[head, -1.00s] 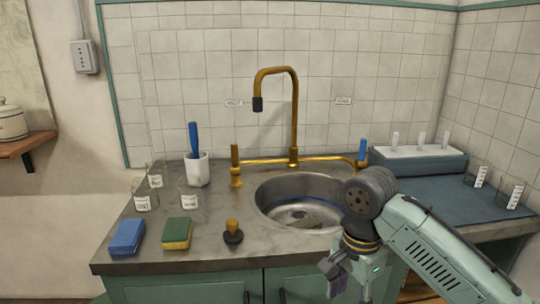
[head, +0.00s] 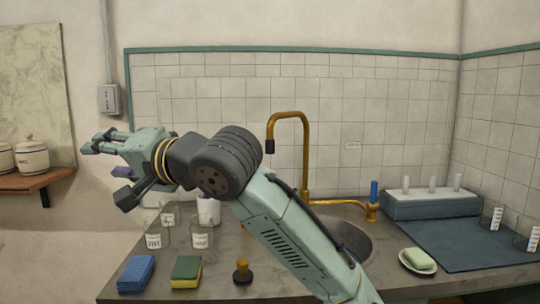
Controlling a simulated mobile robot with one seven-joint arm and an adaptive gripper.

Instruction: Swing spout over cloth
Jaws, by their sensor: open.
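The brass gooseneck spout (head: 305,150) rises behind the sink (head: 352,240). Its dark tip (head: 270,146) hangs toward the left. My gripper (head: 108,165) is raised at the left, in front of the wall, with its fingers spread, empty and well away from the spout. My arm hides the left part of the sink and the left tap. No cloth is clearly visible inside the sink now. A flat dark blue cloth or mat (head: 455,243) lies on the right counter.
A blue-handled tap (head: 373,200) stands right of the spout. A soap dish (head: 417,262) and a grey-blue rack (head: 430,204) are at the right. Glass beakers (head: 200,236), sponges (head: 187,271) and a brass-knobbed stopper (head: 242,271) crowd the left counter.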

